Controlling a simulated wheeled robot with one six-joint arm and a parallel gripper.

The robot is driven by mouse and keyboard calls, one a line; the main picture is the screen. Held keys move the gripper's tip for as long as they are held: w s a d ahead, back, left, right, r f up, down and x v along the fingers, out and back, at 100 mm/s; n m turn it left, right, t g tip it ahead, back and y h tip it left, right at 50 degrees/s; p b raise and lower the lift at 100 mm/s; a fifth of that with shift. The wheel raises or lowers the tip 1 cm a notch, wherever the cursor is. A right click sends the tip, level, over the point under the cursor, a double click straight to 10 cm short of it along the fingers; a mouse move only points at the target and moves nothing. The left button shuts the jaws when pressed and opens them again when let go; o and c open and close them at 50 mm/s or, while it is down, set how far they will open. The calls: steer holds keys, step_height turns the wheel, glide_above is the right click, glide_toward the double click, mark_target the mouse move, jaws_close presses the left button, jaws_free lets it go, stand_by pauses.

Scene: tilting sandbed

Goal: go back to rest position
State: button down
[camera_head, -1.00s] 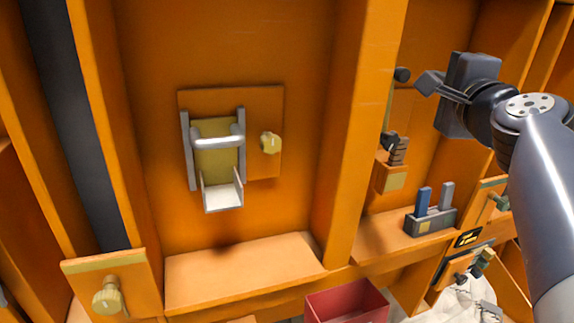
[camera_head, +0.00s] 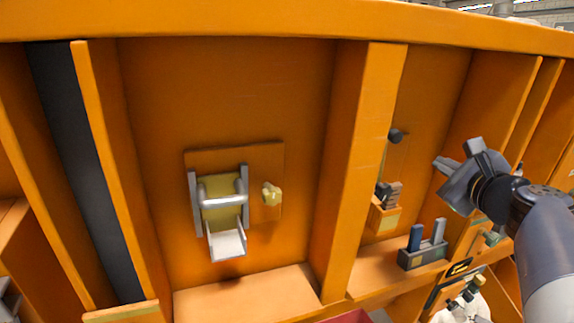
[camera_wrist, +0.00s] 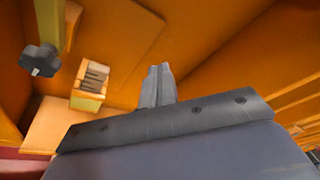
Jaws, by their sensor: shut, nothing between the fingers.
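My gripper (camera_head: 455,166) is at the right of the head view, raised in front of the orange wall and apart from everything around it. Its two fingers are together with nothing between them. In the wrist view the fingers (camera_wrist: 157,87) point up the picture, side by side. My arm comes in from the lower right of the head view.
A metal chute with a roller handle (camera_head: 222,196) and a yellow knob (camera_head: 271,194) are on the left panel. An orange post (camera_head: 361,170) divides the bays. A small slotted holder (camera_head: 385,208) and a dark block with blue and grey handles (camera_head: 423,255) stand right.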

steer(key=shift+w+d+f+m+g+y+p, duration=0.15)
steer(key=shift+f+m+p, duration=0.25)
steer(key=shift+f+p, duration=0.15)
steer(key=shift+w+d+f+m+g+y+p, duration=0.2)
steer(key=shift+f+m+p, duration=0.2)
steer(key=shift+f, duration=0.2)
steer(key=shift+w+d+f+m+g+y+p, duration=0.15)
steer(key=shift+f+m+p, duration=0.25)
steer(key=shift+f+p, duration=0.15)
